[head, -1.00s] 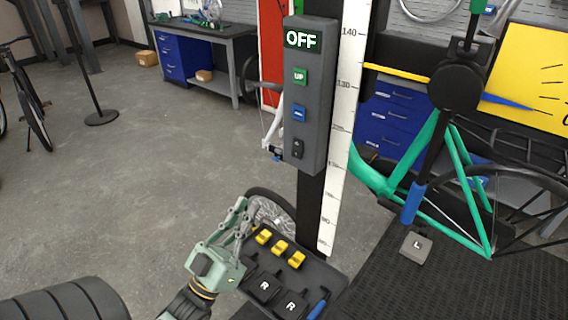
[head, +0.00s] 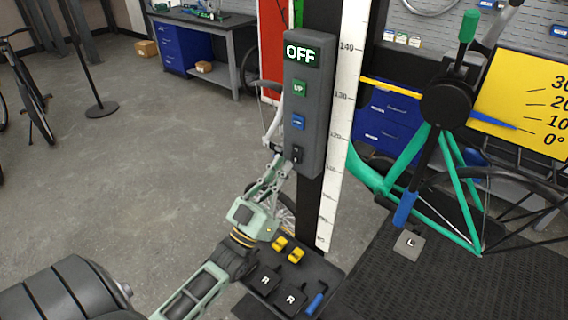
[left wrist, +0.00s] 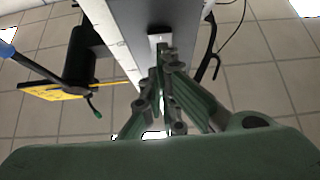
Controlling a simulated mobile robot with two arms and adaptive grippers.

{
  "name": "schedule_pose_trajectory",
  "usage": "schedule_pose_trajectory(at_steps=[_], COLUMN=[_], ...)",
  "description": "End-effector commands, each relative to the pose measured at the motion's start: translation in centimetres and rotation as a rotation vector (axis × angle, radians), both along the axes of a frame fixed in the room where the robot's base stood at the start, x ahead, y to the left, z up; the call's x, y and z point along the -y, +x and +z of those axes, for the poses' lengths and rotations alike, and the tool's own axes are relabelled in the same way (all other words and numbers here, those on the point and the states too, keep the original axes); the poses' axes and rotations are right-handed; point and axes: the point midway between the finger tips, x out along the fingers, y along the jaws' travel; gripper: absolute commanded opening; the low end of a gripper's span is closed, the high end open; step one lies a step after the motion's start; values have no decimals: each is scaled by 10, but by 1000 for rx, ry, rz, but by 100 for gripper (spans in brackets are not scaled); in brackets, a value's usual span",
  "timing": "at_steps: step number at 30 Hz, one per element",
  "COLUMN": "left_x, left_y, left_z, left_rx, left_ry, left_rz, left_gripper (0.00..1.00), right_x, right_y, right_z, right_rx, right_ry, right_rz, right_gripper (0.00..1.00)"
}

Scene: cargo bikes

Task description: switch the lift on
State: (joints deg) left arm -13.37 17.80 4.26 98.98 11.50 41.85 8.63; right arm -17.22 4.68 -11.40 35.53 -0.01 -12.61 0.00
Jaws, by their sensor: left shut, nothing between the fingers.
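The lift's grey control box (head: 306,105) hangs on a dark post. In the left wrist view the closed fingers (left wrist: 165,60) point up towards the box's underside. My right gripper is not in view.
A tray (head: 333,284) with yellow blocks, R-marked blocks and a blue-handled tool sits below my left gripper. A white scale (head: 342,120) runs along the post. A green bike frame (head: 470,205) and yellow angle board (head: 525,85) stand right. Open floor lies left.

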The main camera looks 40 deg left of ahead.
Motion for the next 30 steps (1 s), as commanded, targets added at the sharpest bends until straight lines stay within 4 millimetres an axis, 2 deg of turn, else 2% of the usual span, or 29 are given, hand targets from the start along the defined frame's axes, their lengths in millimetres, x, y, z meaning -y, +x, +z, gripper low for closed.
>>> schedule_pose_trajectory(at_steps=[5,15,19,25,26,30], left_x=[1,1,1,1,1,1], left_y=[7,8,10,16,15,15], left_z=[-1,-2,-7,-14,-7,-5], left_rx=[1,2,20,91,86,83], left_ry=[0,0,-2,-8,-7,-6], left_rz=[0,0,0,1,0,0], left_gripper=[0,0,0,0,0,0], right_x=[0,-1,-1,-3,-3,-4], right_y=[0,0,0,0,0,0], right_z=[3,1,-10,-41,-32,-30], right_rx=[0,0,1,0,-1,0], right_ry=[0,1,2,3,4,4], right_rz=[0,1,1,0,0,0], right_gripper=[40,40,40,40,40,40])
